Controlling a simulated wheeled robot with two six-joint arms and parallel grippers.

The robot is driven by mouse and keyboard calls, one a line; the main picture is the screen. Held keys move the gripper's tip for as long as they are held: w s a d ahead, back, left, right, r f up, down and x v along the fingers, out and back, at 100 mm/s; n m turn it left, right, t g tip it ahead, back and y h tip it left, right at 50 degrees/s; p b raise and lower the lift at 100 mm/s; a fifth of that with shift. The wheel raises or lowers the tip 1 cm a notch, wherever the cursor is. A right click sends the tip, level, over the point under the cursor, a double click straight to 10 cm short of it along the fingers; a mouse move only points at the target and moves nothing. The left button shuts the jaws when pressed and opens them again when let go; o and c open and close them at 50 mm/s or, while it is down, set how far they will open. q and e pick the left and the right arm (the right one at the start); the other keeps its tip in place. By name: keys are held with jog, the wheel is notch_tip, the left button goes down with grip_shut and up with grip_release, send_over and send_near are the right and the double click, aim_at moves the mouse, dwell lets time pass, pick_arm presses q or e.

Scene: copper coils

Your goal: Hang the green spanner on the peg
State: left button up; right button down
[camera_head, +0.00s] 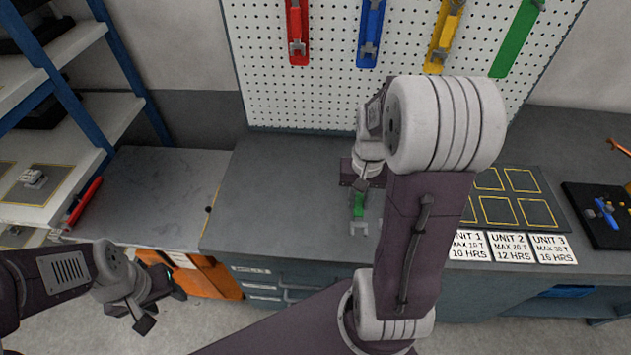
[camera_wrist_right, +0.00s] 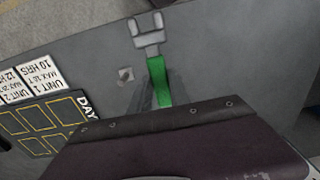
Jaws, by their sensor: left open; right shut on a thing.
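The green spanner (camera_head: 358,206) has a green handle and a grey open-ended head. My right gripper (camera_head: 360,188) is shut on its handle, over the grey bench top, with the head toward the bench's front edge. In the right wrist view the spanner (camera_wrist_right: 158,80) points away from the gripper; the fingers are partly hidden by my wrist. Whether the spanner touches the bench is unclear. The green strip (camera_head: 514,40) is at the upper right of the pegboard (camera_head: 330,95); its top is cut off, and no tool shows on its visible part. My left gripper (camera_head: 146,312) is open and empty at lower left.
Red (camera_head: 297,20), blue (camera_head: 371,20) and yellow (camera_head: 444,35) strips on the pegboard carry grey-headed tools. Unit cards (camera_head: 508,247) and a dark outlined mat (camera_head: 548,185) lie on the bench at right. A shelf rack (camera_head: 60,110) stands left.

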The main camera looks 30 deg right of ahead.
jog(key=shift+a, duration=0.1)
send_over(320, 208)
notch_tip(320, 208, down, 7)
jog(key=shift+a, duration=0.1)
jog(key=shift+s+f, duration=0.2)
jog(key=shift+f, duration=0.9)
jog(key=shift+f+p, duration=0.4)
jog(key=shift+p, duration=0.15)
jog(key=shift+w+f, duration=0.2)
jog(key=shift+f, duration=0.15)
jog(key=shift+s, duration=0.1)
jog(key=shift+f, duration=0.2)
jog(key=c, duration=1.2)
grip_release()
